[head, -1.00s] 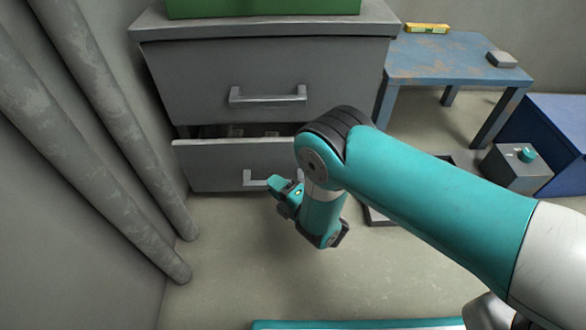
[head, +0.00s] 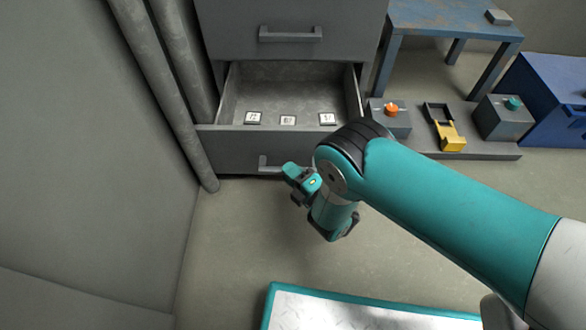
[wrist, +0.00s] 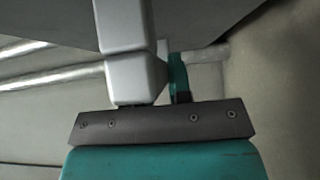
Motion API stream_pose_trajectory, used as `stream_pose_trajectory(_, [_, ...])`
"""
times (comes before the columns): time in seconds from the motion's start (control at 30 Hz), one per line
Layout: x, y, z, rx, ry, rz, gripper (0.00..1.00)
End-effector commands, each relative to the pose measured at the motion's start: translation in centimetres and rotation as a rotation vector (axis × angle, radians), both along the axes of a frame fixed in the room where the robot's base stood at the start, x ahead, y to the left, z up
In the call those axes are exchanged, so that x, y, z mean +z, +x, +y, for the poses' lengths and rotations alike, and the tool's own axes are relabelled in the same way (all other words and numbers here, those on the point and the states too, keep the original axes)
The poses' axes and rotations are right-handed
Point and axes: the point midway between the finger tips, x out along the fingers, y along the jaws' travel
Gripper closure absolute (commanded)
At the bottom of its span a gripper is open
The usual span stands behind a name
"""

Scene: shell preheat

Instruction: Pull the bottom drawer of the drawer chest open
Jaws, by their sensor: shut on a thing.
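The grey drawer chest (head: 225,30) stands at the back in the head view. Its bottom drawer (head: 225,150) is pulled well out, and its inside shows with three small labelled tiles (head: 288,120) on its floor. The bottom drawer's bar handle (head: 268,162) is on its front, its right part hidden by my gripper. My gripper (head: 290,171) is shut on this handle, with my teal arm reaching in from the right. In the wrist view a pale grey bar (wrist: 122,25) runs up from the gripper, beside a teal finger (wrist: 178,78).
Pipes (head: 180,90) run down the wall close to the chest's left. On the right are a low tray (head: 480,151) with control boxes and a yellow part (head: 452,143), a blue table (head: 450,22) and a blue box (head: 545,100). A teal-edged mat (head: 340,305) lies in front. The floor before the drawer is clear.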

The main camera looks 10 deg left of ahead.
Motion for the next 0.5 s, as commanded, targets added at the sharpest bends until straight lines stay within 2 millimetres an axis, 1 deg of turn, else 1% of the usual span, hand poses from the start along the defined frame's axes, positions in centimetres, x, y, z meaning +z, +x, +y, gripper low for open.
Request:
stream_pose_trajectory(0.03, [0.08, -0.26, 0.31, 0.008, 0.003, -0.004, 1.0])
stream_pose_trajectory(0.5, [0.06, 0.15, -0.66, -0.005, 0.005, -0.004, 1.0])
